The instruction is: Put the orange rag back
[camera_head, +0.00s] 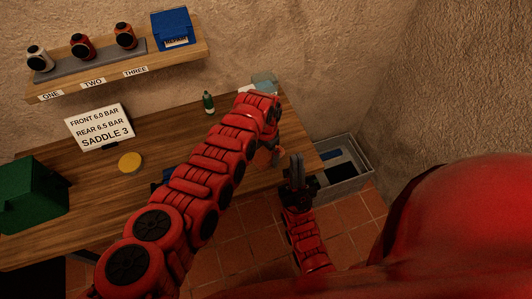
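I cannot make out an orange rag in the head view. My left arm reaches across the wooden table (165,195), and its gripper (274,154) is at the table's right part, mostly hidden by the arm, so I cannot see whether it holds anything. My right gripper (297,168) points up by the table's right edge, in front of the grey bin; its dark fingers look close together, with nothing clearly between them. The grey bin (350,186) has compartments with dark and blue contents.
A sign (99,127), yellow disc (130,162), green box (30,193), green bottle (208,102) and a clear bluish container (264,81) are on the table. Tiled floor (240,255) shows below.

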